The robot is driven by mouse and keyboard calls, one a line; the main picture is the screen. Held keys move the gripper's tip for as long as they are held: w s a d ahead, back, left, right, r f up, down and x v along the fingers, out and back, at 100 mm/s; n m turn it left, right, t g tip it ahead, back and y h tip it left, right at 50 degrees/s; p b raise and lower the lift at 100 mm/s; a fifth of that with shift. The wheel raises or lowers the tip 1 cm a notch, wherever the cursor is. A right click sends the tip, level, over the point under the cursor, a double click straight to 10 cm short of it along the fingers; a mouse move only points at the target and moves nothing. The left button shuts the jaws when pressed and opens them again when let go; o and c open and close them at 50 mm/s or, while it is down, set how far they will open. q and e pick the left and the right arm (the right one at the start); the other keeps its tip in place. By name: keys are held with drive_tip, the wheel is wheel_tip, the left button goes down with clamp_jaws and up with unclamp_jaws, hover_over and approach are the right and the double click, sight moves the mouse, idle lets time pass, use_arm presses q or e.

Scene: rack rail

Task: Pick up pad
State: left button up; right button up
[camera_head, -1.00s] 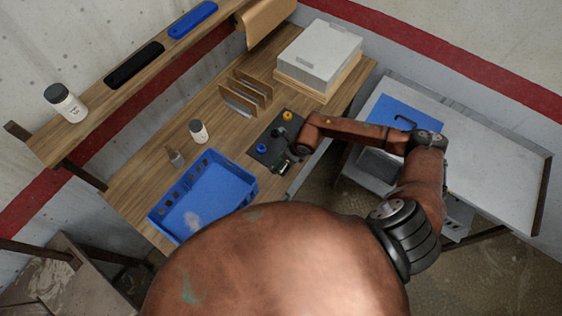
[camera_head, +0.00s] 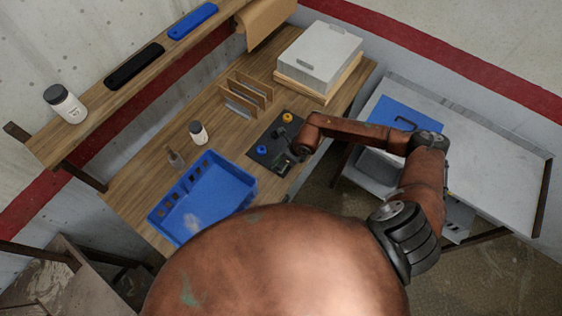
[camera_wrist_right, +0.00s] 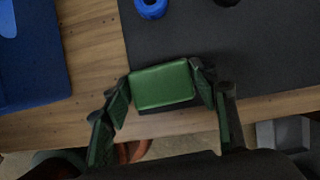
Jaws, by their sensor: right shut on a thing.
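The pad (camera_wrist_right: 162,87) is a small green rectangular block in the right wrist view, over the near edge of a dark mat (camera_wrist_right: 260,55). My right gripper (camera_head: 284,165) is at the mat's front edge in the head view. In the right wrist view, its two green-lined fingers stand at the left and right sides of the pad, shut on it. I cannot tell whether the pad still touches the mat. In the head view the pad is hard to make out at the gripper. My left gripper is not in view.
A blue ring (camera_head: 262,149) and a yellow ring (camera_head: 287,118) sit on the mat. A blue crate (camera_head: 235,205) stands close to its left, with a white bottle (camera_head: 198,132) behind. Upright wooden dividers (camera_head: 250,93) and a grey box (camera_head: 319,55) stand farther back.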

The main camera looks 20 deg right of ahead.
wheel_tip(320, 180, up, 2)
drive_tip(key=shift+r+b, duration=0.2)
drive_tip(key=shift+b, duration=0.35)
drive_tip(key=s+a+r+b, duration=0.2)
drive_tip(key=s+r+b, duration=0.1)
drive_tip(key=s+r, duration=0.7)
drive_tip(key=s, duration=0.4)
